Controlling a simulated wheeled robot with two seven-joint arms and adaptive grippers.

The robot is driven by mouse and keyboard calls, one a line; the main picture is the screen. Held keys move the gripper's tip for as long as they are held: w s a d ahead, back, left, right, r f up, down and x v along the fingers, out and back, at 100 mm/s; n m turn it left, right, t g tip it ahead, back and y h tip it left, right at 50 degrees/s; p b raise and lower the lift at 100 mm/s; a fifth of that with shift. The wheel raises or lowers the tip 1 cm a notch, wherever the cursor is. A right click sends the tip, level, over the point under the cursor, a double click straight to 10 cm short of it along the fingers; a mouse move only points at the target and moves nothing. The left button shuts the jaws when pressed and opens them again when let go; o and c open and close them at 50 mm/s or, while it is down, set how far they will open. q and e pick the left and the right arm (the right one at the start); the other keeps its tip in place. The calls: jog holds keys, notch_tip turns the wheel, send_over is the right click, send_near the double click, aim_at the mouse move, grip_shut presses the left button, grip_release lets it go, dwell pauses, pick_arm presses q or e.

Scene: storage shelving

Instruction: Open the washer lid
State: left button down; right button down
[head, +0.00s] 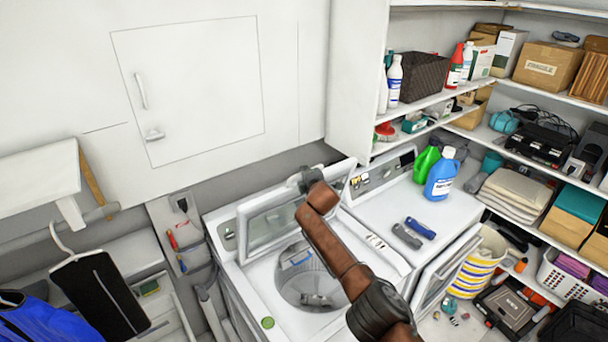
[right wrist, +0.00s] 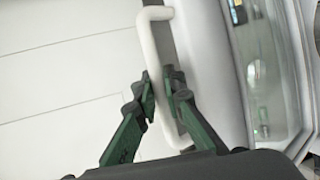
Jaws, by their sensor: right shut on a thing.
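The washer (head: 227,290) stands in the lower middle of the head view. Its lid (head: 285,222), a white frame with a clear window, is raised and tilted up at the back. The round drum (head: 318,285) is exposed below it. My right arm reaches up across the washer, and my right gripper (head: 306,180) is at the lid's upper edge. In the right wrist view, my right gripper (right wrist: 164,97) is shut on the white lid handle (right wrist: 153,45), with one green finger on each side. Part of the handle is hidden by the fingers. My left gripper is not in view.
A second white machine (head: 400,215) stands to the right, with a green bottle (head: 427,162) and a blue bottle (head: 442,177) on top. Laden shelves (head: 470,100) fill the right side. A wall cabinet (head: 190,85) is above left. Hanging clothes (head: 100,295) are at lower left.

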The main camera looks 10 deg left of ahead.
jog(key=shift+a+f, duration=0.1)
jog(key=shift+a, duration=0.05)
jog(key=c, duration=2.3)
grip_release()
jog(key=shift+o, duration=0.2)
jog(key=shift+s, duration=0.1)
jog(key=shift+s, duration=0.15)
